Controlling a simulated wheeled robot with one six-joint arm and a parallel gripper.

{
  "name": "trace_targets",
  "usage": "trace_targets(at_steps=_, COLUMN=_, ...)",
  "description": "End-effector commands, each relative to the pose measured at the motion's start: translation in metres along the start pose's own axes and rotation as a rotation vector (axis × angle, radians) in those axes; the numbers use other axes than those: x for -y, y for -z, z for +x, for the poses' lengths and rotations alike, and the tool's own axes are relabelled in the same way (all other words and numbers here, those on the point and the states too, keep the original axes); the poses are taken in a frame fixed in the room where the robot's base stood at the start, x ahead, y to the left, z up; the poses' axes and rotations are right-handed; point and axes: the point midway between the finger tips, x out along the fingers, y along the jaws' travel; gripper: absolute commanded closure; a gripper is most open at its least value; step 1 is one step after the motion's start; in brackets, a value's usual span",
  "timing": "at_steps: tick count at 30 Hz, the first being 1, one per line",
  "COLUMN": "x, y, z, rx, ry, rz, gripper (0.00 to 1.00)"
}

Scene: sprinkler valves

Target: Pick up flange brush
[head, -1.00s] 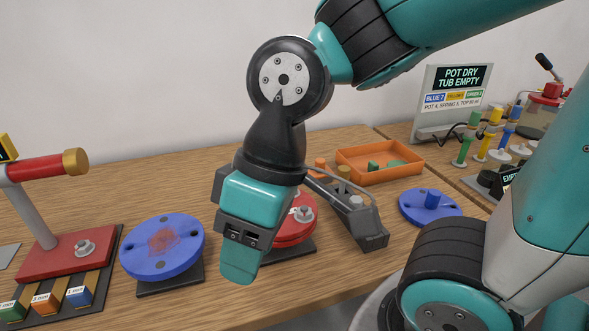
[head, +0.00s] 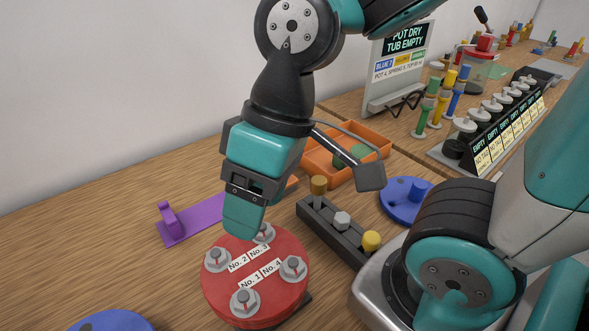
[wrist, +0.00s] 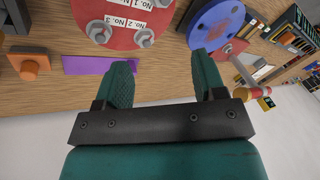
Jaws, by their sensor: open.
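I cannot make out a clear flange brush with bristles in either view. A flat purple piece (head: 190,219) with an upright hooked part at its left end lies on the table left of my gripper; whether it is the brush or a holder I cannot tell. It also shows in the wrist view (wrist: 98,65) as a plain strip beyond the left finger. My gripper (head: 244,218) points down above the far edge of the red flange, in front of the purple piece's right part. In the wrist view my gripper (wrist: 161,64) is open with only bare table between its fingers.
The red flange (head: 240,285) with several bolts stands close below my gripper. A blue flange (head: 112,322) is at front left. A dark bolt tray (head: 335,232), an orange bin (head: 320,160) and a blue disc (head: 398,208) are at right. Bare table lies at left.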

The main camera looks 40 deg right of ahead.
Motion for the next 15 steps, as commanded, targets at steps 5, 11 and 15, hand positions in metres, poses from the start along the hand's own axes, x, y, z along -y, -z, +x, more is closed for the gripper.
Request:
trace_targets(at_steps=5, x=-0.045, y=0.04, z=-0.026, rx=0.003, ry=-0.072, rz=0.424, gripper=0.37)
trace_targets(at_steps=11, x=-0.155, y=0.08, z=-0.051, rx=-0.047, ry=-0.233, rz=1.245, gripper=0.37)
trace_targets(at_steps=15, x=-0.217, y=0.081, z=-0.055, rx=-0.106, ry=-0.33, rz=1.674, gripper=0.37)
